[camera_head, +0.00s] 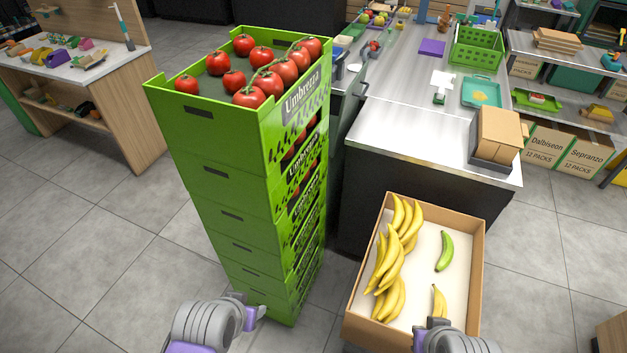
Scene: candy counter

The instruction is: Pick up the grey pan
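I cannot make out a grey pan for certain in the head view. My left gripper (258,311) is low in the picture, in front of the base of the green crate stack. My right gripper (428,335) is at the bottom edge, over the near right part of the banana box. Both grippers show only in part, and the view does not show whether their fingers are apart. I see nothing held in either one.
A tall stack of green crates (222,148) with tomatoes on top stands in front. A cardboard box (462,275) of bananas stands right of it. Behind is a metal counter (420,142) with a brown carton (498,136). Tiled floor (90,250) is clear at left.

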